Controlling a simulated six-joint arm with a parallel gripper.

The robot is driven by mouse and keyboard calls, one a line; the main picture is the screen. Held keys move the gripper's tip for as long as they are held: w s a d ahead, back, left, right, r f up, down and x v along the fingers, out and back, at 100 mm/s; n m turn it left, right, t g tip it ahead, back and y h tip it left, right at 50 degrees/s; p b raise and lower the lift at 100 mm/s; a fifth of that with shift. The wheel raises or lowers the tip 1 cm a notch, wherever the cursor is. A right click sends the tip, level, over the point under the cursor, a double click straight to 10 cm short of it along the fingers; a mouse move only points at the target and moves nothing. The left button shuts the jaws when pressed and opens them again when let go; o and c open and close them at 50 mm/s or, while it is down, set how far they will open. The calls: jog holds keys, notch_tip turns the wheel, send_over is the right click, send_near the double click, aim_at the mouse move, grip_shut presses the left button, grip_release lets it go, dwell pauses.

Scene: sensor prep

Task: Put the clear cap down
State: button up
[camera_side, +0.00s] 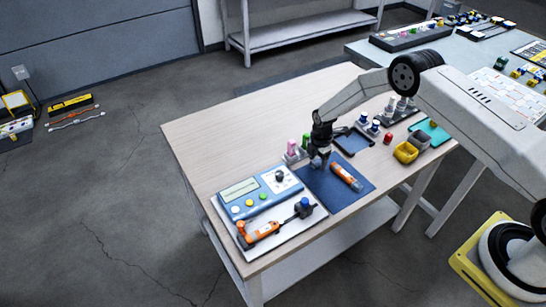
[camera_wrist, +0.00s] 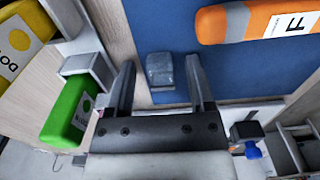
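The clear cap (camera_wrist: 160,72) is a small, greyish see-through block over the blue mat (camera_wrist: 165,22) in the wrist view. My gripper (camera_wrist: 162,62) has its two dark fingers spread on either side of it, with a visible gap on each side. The cap looks to be on the mat, though its underside is hidden. In the side view my gripper (camera_side: 319,163) is low over the left part of the blue mat (camera_side: 325,190), and the cap is hard to make out there. An orange sensor (camera_side: 346,177) with a white label lies on the mat; it also shows in the wrist view (camera_wrist: 255,22).
A blue meter (camera_side: 258,196) and an orange tool (camera_side: 262,232) sit on a white tray at the table's front left. Pink (camera_side: 292,147) and green (camera_side: 306,141) pieces stand close to my gripper.

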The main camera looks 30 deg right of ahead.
aim_at(318, 160)
jog(key=shift+r, duration=0.15)
notch_tip(318, 160, up, 12)
dwell(1.0)
dwell(0.4)
jog(key=shift+r, duration=0.1)
jog(key=s+a+r+m+t, duration=0.2)
jog(key=s+a+r+m, duration=0.1)
jog(key=s+r+m, duration=1.1)
jog(key=s+m, duration=0.4)
jog(key=s, duration=0.8)
jog(key=shift+s+a+t, duration=0.2)
jog(key=shift+a+t, duration=0.1)
jog(key=shift+a, duration=0.1)
